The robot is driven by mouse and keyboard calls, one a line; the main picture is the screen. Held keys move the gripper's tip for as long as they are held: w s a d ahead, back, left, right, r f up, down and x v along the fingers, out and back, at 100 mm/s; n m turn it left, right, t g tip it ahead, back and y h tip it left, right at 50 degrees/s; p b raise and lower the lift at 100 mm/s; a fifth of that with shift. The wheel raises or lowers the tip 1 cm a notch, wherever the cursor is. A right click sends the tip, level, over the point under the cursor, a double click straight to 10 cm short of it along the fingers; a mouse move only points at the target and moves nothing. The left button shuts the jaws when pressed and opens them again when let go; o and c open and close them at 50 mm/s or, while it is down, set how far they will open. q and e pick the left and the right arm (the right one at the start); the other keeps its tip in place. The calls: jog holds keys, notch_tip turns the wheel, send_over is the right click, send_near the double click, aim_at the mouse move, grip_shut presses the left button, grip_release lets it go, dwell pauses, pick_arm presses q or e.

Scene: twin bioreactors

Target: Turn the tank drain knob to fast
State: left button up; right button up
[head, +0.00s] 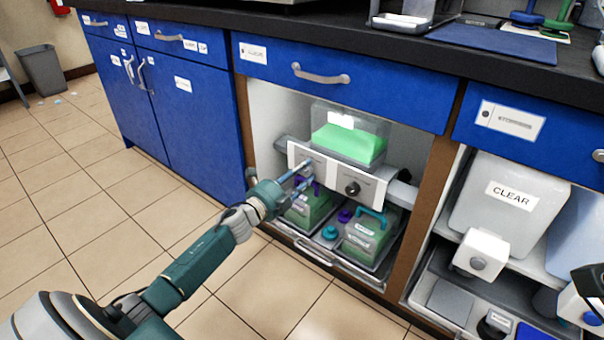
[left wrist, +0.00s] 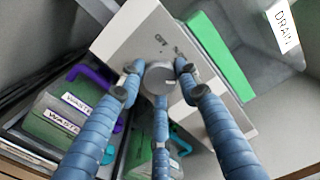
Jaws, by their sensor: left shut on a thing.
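My left gripper (head: 301,180) reaches into the open cabinet bay and is shut on a knob at the left part of a white panel (head: 372,190). In the left wrist view, the grey round knob (left wrist: 160,78) sits between the blue fingers of my left gripper (left wrist: 157,88). Small print, seemingly OFF and another word, shows above the knob; its pointer setting is not clear. A clear tank (head: 350,122) with green liquid stands behind the panel. A tank label in the left wrist view reads DRAIN (left wrist: 284,28). My right gripper is not seen.
A second dark knob (head: 352,188) is on the panel's right part. A brown cabinet post (head: 424,195) bounds the bay on the right.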

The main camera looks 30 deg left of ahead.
pick_arm(q)
jog(key=shift+d, duration=0.15)
jog(key=o, duration=1.2)
jog(key=s, duration=0.8)
jog(key=s+a, duration=0.1)
jog(key=s, duration=0.3)
